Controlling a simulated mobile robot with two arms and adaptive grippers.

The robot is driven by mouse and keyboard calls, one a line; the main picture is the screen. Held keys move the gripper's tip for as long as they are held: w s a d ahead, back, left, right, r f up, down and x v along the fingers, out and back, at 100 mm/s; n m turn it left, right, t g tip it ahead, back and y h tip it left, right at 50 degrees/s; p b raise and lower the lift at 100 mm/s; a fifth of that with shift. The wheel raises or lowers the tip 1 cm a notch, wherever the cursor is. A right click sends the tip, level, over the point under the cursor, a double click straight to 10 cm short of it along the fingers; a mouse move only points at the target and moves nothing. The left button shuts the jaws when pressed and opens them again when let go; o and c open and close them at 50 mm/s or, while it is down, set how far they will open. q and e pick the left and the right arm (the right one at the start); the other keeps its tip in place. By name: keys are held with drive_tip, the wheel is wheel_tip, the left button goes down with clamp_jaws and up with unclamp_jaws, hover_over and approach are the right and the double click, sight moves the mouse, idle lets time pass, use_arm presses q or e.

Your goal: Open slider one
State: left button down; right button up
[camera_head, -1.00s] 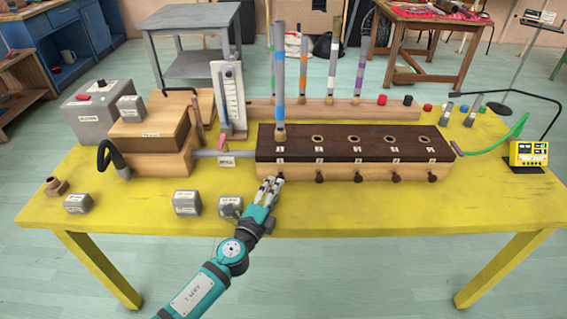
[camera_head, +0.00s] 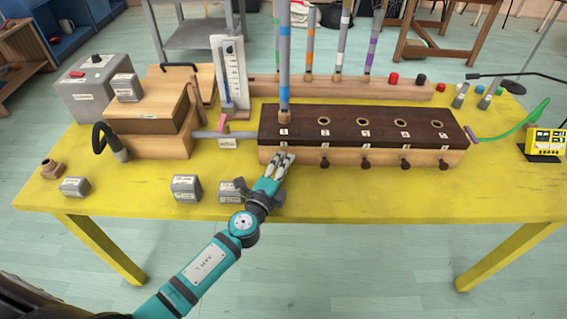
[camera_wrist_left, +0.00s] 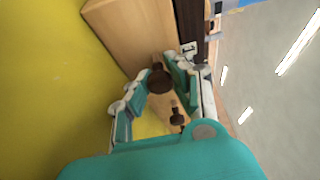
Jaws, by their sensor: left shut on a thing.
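The long wind chest (camera_head: 360,125) has a dark top with several numbered holes and a light wooden front with a row of dark slider knobs. My left gripper (camera_head: 284,158) is at the left end of that front, below hole one, and covers the slider one knob in the head view. In the left wrist view, the dark brown slider one knob (camera_wrist_left: 159,79) sits between the fingers of my left gripper (camera_wrist_left: 155,85), which is shut on it. A second knob (camera_head: 324,163) protrudes to the right. My right gripper is not in view.
A grey-blue pipe (camera_head: 285,60) stands in hole one. Grey weights (camera_head: 186,188) lie along the front of the yellow table (camera_head: 380,195), one beside my left wrist. A bellows box (camera_head: 150,110) stands left. The table front right of my arm is clear.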

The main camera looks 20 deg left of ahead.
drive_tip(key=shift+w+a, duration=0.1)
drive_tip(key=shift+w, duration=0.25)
use_arm(q)
drive_tip(key=shift+s, duration=0.1)
drive_tip(key=shift+s+d+f, duration=0.1)
drive_tip(key=shift+s+d, duration=0.05)
drive_tip(key=shift+s, duration=0.35)
drive_tip(key=shift+s+d+f, duration=0.1)
drive_tip(key=shift+s+d, duration=0.05)
drive_tip(key=shift+s, duration=0.3)
drive_tip(key=shift+s+d+r, duration=0.1)
drive_tip(key=shift+s+r, duration=0.05)
drive_tip(key=shift+s, duration=0.2)
drive_tip(key=c, duration=1.4)
unclamp_jaws()
drive_tip(key=shift+s, duration=0.1)
drive_tip(key=s+a, duration=0.1)
drive_tip(key=s, duration=1)
drive_tip(key=shift+s+a, duration=0.2)
drive_tip(key=shift+s, duration=0.15)
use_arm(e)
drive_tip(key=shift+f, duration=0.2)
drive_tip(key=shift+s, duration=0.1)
